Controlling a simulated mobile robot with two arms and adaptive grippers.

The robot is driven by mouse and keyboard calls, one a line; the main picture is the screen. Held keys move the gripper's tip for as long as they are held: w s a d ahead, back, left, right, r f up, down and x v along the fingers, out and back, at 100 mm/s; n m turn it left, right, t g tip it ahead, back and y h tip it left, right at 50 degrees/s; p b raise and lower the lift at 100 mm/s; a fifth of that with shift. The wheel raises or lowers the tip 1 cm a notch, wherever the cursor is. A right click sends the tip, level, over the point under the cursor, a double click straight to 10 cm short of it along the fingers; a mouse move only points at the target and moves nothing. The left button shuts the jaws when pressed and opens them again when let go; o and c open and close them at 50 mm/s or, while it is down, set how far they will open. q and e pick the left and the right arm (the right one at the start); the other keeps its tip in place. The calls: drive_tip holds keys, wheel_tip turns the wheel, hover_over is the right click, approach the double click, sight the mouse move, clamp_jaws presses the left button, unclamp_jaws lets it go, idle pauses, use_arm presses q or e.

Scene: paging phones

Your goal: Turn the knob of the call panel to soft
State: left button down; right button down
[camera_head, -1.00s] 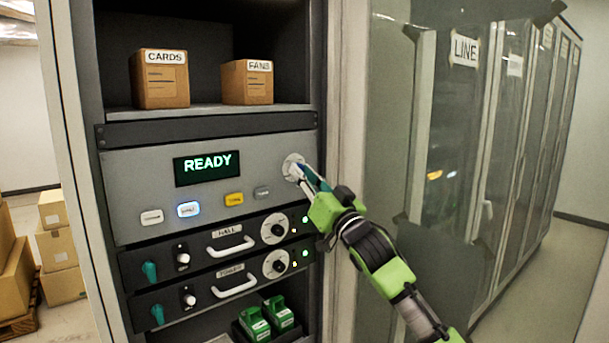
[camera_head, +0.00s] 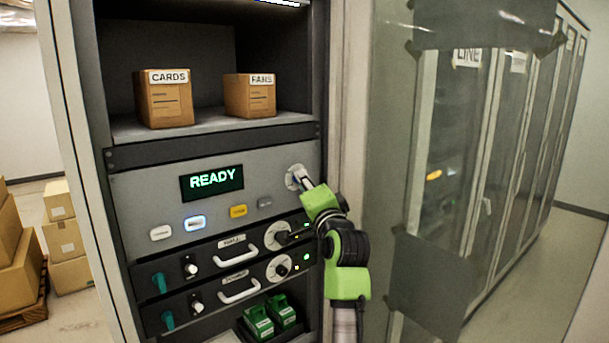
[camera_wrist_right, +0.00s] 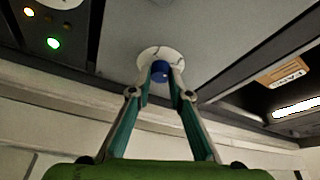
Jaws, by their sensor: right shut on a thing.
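The call panel (camera_head: 130,208) is a grey face in the rack with a dark display (camera_head: 211,182) reading READY in green. Its knob sits at the panel's right end on a round white dial (camera_head: 294,174). In the right wrist view the knob (camera_wrist_right: 160,70) is blue, in the middle of the white dial (camera_wrist_right: 146,62). My right gripper (camera_wrist_right: 160,78) is shut on it, one finger on each side. In the head view my right gripper (camera_head: 306,184) reaches the dial from below right and hides the knob. The dial's markings are too small to read. My left gripper is out of view.
Several small buttons (camera_head: 239,211) line the panel's lower edge. Below are two drawer units with handles (camera_head: 238,257) and dials, then green blocks (camera_head: 283,315). Boxes (camera_head: 250,98) stand on the shelf above. A glass door (camera_head: 395,150) is close to the right of my arm.

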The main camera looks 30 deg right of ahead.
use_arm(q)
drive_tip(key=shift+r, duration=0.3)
use_arm(e)
drive_tip(key=shift+r+m+g, duration=0.15)
drive_tip(key=shift+m+g, duration=0.25)
drive_tip(key=shift+m, duration=0.7)
drive_tip(key=shift+r+m+g, duration=0.1)
drive_tip(key=shift+m+g, duration=0.3)
drive_tip(key=shift+m, duration=0.7)
drive_tip(key=c, duration=1.9)
unclamp_jaws()
drive_tip(key=shift+f, duration=0.1)
drive_tip(key=v, duration=0.7)
drive_tip(key=shift+s, duration=0.25)
